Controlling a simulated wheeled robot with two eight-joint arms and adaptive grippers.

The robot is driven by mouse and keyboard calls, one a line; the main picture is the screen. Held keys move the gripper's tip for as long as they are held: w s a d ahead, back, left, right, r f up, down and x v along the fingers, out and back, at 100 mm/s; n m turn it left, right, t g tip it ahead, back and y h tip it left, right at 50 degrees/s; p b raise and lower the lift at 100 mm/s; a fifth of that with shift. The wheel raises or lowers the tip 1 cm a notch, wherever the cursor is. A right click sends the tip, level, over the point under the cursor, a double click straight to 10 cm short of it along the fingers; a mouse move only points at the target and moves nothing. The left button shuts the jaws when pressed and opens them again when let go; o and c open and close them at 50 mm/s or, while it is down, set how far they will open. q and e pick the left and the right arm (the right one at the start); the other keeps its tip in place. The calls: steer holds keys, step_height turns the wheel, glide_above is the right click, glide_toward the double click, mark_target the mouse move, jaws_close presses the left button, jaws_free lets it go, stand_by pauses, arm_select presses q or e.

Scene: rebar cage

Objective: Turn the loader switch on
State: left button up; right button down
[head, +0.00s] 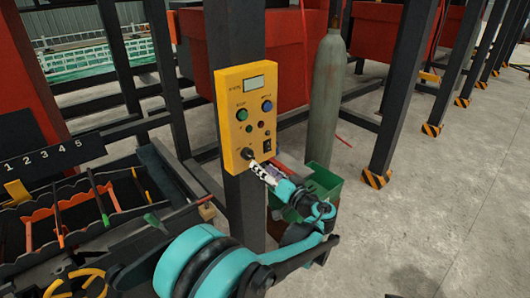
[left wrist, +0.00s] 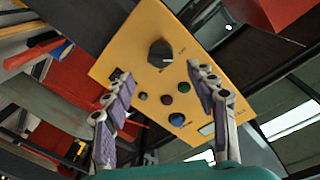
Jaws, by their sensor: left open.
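A yellow control panel (head: 232,89) is fixed to a dark post. A black rotary knob (head: 247,153) sits at its lower left and a black rocker switch (head: 266,146) at its lower right. I cannot read which is labelled as the loader switch. My left gripper (head: 257,167) is just in front of the panel's lower part, close to the knob. In the left wrist view its fingers (left wrist: 160,82) are open and empty, spread before the panel. The knob (left wrist: 161,53) shows between and beyond the fingertips, apparently untouched. My right gripper is out of view.
The panel also has a display (head: 254,83), a green button (head: 242,114), a blue button (head: 267,106) and smaller lights. A grey gas cylinder (head: 327,100) and a green bin (head: 325,184) stand right of the post. A rack with coloured dividers (head: 62,215) is at left.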

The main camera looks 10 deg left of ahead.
mark_target(251, 157)
arm_select(q)
steer(key=b+x, duration=0.2)
steer(key=x, duration=0.5)
steer(key=shift+w+a+r, duration=0.15)
steer(key=shift+w+a, duration=0.1)
steer(key=shift+a, duration=0.05)
steer(key=c, duration=1.1)
